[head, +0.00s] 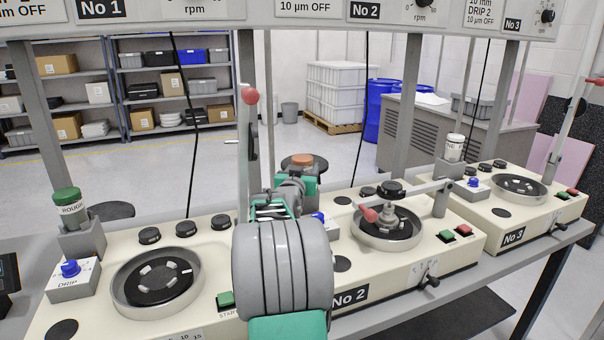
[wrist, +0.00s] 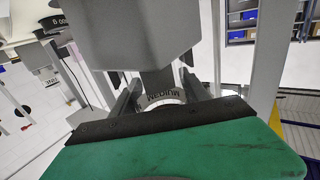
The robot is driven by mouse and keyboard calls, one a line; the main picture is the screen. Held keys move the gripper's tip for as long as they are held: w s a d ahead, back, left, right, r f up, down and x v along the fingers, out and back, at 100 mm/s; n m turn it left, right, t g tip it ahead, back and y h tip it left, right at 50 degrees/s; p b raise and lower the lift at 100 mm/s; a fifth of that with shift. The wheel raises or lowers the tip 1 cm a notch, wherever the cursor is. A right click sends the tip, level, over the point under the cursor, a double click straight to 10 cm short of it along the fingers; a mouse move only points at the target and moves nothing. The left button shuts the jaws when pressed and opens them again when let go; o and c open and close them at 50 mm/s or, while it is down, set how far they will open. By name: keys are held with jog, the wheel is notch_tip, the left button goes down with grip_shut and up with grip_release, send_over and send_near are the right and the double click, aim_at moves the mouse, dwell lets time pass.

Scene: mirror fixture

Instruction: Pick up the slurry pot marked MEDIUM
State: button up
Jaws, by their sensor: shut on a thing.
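The slurry pot marked MEDIUM (wrist: 163,98) shows in the wrist view, with its label upside down, between the two fingers of my gripper (wrist: 160,88). My gripper is shut on it. In the head view my gripper (head: 285,190) is near the back of machine No 2, largely behind my own arm. The pot's orange-brown cap (head: 303,160) shows just above it, and the pot body is mostly hidden. I cannot tell whether the pot touches its holder. The green-capped ROUGH pot (head: 69,203) stands in a holder at left. A white-capped pot (head: 454,147) stands in a holder at right.
Machine No 2 has a round plate (head: 385,230) with a red-handled lever arm (head: 420,191) over it. Machine No 1's plate (head: 157,277) is at left, and machine No 3's plate (head: 520,186) at right. Grey uprights and an overhead panel (head: 300,10) frame the bench.

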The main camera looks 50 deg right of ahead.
grip_shut()
jog(key=shift+r, duration=0.1)
